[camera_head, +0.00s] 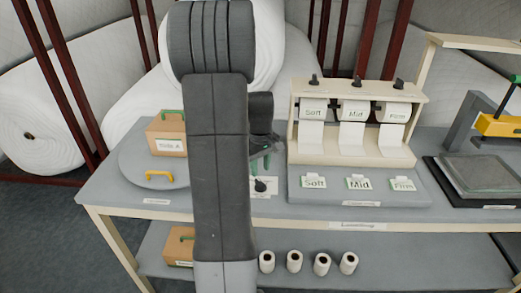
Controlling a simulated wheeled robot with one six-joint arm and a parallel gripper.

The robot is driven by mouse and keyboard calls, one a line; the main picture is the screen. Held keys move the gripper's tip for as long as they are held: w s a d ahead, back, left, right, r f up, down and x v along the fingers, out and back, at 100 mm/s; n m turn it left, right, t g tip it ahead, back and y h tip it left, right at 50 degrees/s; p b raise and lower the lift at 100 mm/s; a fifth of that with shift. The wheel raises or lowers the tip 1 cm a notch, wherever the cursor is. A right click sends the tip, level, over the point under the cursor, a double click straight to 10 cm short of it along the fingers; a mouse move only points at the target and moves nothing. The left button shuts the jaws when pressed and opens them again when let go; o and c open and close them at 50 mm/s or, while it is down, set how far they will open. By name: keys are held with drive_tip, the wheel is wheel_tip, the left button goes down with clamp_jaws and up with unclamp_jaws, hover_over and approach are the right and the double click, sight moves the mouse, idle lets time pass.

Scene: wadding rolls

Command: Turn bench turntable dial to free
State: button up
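The bench turntable (132,168) is a round grey disc at the left end of the bench, partly hidden behind my arm. It bears a cardboard box with a green handle, labelled like "Side A" (170,147), and a yellow handle (160,176). A small black dial (260,185) on a white plate (271,190) sits near the bench's front edge, just right of my arm. Its markings are too small to read. My gripper (266,153) is above and slightly behind the dial, apart from it in the picture. Its fingers are dark and partly hidden, so their opening is unclear.
A cream rack (357,154) with three small rolls marked Soft, Mid and Firm stands right of the dial. A press with a yellow arm (497,125) is at far right. Several small rolls (294,261) and another box (180,245) are on the lower shelf (420,265).

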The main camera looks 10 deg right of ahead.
sight(260, 182)
wheel_tip(260, 182, up, 8)
idle(0.5)
wheel_tip(260, 182, down, 14)
drive_tip(key=shift+r, duration=0.1)
idle(0.4)
